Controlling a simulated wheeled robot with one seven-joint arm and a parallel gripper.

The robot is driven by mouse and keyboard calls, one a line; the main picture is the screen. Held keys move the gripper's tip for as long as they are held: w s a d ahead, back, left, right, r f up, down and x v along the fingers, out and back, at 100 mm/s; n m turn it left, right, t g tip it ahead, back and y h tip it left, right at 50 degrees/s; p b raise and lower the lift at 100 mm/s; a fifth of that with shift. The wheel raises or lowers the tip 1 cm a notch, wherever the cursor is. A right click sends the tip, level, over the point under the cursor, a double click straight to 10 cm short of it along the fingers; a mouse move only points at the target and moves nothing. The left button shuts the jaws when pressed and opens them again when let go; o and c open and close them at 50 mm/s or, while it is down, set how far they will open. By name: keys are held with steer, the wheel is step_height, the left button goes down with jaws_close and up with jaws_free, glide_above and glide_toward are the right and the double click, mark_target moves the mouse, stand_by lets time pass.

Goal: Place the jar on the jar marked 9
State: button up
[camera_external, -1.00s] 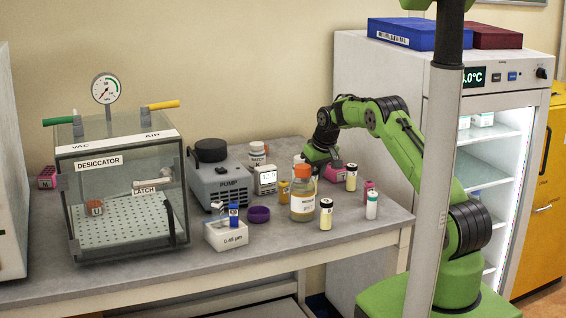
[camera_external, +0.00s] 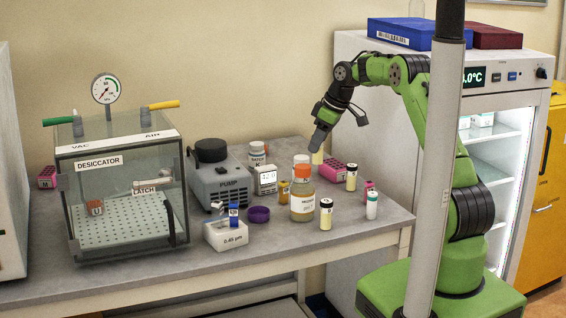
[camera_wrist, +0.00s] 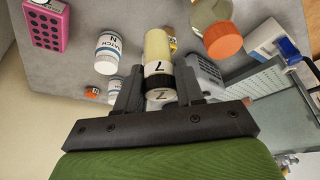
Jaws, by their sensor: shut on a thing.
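My gripper (camera_external: 319,146) is shut on a pale yellow jar with a black cap, marked 7. The held jar (camera_external: 317,158) is in the air above the back right of the bench. In the wrist view the jar marked 7 (camera_wrist: 158,52) sits between the two fingers of my gripper (camera_wrist: 159,88).
An orange-capped bottle (camera_external: 303,199) stands between the held jar and the front jar. The pump (camera_external: 217,181) and desiccator (camera_external: 122,200) stand left.

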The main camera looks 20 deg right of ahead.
steer(key=s+a+r+n+g+y+p, duration=0.1)
steer(key=s+a+r+n+g, duration=0.15)
steer(key=s+n, duration=0.3)
steer(key=s+a+r+n+g+p, duration=0.1)
steer(key=s+r+n+g, duration=0.15)
steer(key=s+n, duration=0.35)
steer(key=m+t+b, duration=0.1)
steer(key=b, duration=0.1)
glide_above(327, 201)
step_height(327, 201, down, 10)
steer(key=shift+r, duration=0.15)
steer(key=o, duration=1.1)
steer(key=shift+c, duration=0.2)
